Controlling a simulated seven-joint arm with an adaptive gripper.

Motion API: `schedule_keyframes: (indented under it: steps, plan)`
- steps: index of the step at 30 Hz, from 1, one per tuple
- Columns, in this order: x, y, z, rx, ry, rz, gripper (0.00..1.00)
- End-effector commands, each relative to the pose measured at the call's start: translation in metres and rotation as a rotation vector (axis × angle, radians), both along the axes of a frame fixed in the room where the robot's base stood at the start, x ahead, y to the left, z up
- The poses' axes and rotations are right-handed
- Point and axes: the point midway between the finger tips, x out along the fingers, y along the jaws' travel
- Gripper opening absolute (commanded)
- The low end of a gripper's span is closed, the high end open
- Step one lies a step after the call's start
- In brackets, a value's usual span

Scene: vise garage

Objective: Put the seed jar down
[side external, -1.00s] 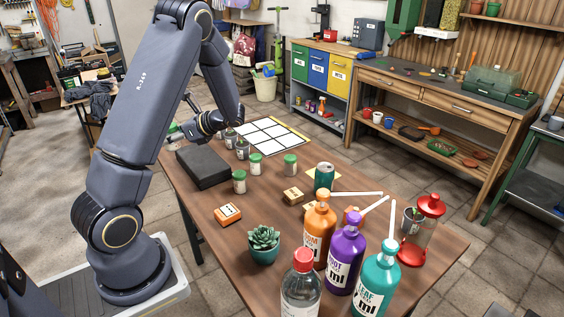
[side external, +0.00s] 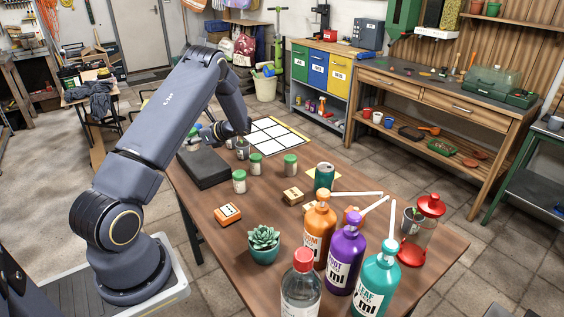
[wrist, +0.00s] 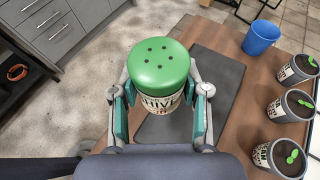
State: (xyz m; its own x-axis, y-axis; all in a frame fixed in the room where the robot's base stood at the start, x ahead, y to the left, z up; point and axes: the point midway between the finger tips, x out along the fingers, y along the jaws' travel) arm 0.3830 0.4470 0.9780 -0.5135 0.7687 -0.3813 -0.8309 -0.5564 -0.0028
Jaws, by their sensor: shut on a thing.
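The seed jar (wrist: 160,65) has a green lid with dark dots and a pale label with dark letters, partly covered by the fingers. My gripper (wrist: 160,94) is shut on its sides and holds it upright in the wrist view. A dark flat slab (wrist: 205,85) shows behind and below the jar; whether the jar touches anything is hidden. In the side view my gripper (side external: 215,132) is low over the far left part of the table, near the black slab (side external: 203,167). The held jar is hard to make out there.
Other green-lidded jars (side external: 239,181) stand in front of the slab. A white grid sheet (side external: 268,135) lies at the table's far end. Seedling pots (wrist: 290,105) and a blue cup (wrist: 261,37) are to the right in the wrist view. Bottles (side external: 344,255) crowd the near end.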

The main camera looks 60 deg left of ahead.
Motion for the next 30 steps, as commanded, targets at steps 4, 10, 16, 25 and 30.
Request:
schedule_keyframes:
  steps: [4,10,16,25,30]
  plan:
    - [0.013,0.017,-0.030,-0.004,0.003,0.001,0.11]
    - [0.022,0.026,-0.045,-0.002,0.003,0.001,0.11]
    - [0.025,0.030,-0.072,-0.004,0.005,0.000,0.11]
    - [0.026,0.030,-0.080,-0.002,0.003,0.000,0.11]
    - [0.026,0.029,-0.083,-0.002,0.003,0.000,0.46]
